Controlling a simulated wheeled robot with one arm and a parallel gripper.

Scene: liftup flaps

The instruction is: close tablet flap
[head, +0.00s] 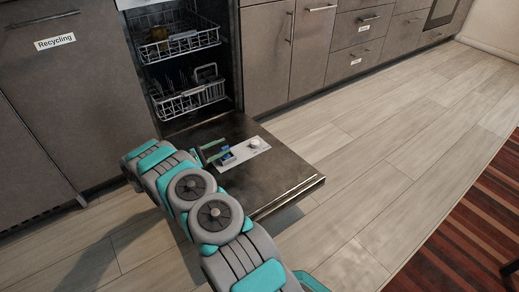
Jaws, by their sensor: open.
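The pale dispenser panel (249,152) lies on the inner face of the lowered dishwasher door (285,182). A round knob sits at its right end, and a small blue part (224,153) shows at its left end. My gripper (214,150) is low over the left end of the panel, with its thin greenish fingers apart and nothing seen between them. The tablet flap is too small and too near my fingers to make out clearly; I cannot tell its angle or whether I touch it.
Two dishwasher racks (187,103) with some dishes stand behind the door. Closed cabinets (265,55) flank it, one labelled Recycling (55,42). My arm crosses the door's left side. Wooden floor (370,150) is clear to the right, with a striped rug (465,235) beyond.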

